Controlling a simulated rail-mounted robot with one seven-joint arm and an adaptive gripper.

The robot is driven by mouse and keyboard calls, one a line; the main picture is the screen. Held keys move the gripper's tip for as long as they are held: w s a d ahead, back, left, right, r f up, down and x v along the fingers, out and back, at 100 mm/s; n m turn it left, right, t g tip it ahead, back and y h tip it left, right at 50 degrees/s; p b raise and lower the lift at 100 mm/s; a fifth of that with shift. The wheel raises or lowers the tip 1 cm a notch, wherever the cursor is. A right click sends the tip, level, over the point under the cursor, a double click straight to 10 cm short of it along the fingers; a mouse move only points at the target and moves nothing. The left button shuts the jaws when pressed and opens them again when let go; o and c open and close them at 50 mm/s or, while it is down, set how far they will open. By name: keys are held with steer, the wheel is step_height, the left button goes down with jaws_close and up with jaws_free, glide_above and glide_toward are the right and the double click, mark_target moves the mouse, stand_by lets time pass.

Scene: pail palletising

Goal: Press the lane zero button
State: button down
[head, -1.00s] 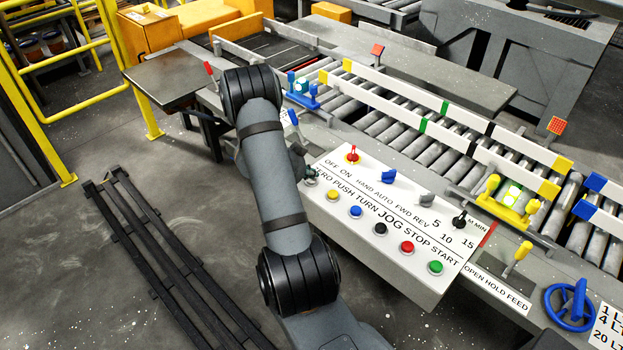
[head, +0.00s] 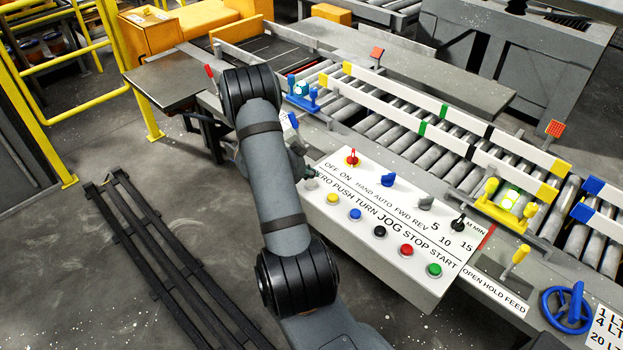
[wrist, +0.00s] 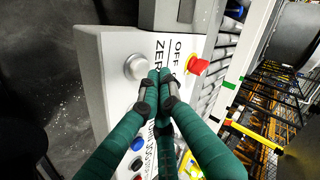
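The zero button is a round, pale grey-white button (wrist: 136,67) beside the word ZERO on the white control panel (wrist: 117,95) in the wrist view. My gripper (wrist: 160,76) has green fingers with their tips together and nothing visible between them. In the wrist view the tips lie over the ZERO lettering, just right of the button; I cannot tell whether they touch the panel. In the head view the panel (head: 400,268) shows at centre right, and my arm hides the zero button and most of the gripper.
The panel also carries a yellow button (head: 333,199), a blue button (head: 355,214), black, red and green buttons, and a row of knobs. A red knob (wrist: 198,65) is close right of the fingertips. A roller conveyor (head: 400,135) runs behind the panel.

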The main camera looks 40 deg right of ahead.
mark_target(311, 183)
stand_by(0.3)
steer(key=shift+r+p, duration=2.15)
steer(key=shift+r, duration=0.4)
steer(key=shift+f, duration=0.1)
step_height(311, 183, up, 4)
steer(key=p, duration=0.3)
steer(key=shift+p, duration=0.3)
steer(key=shift+f, duration=0.1)
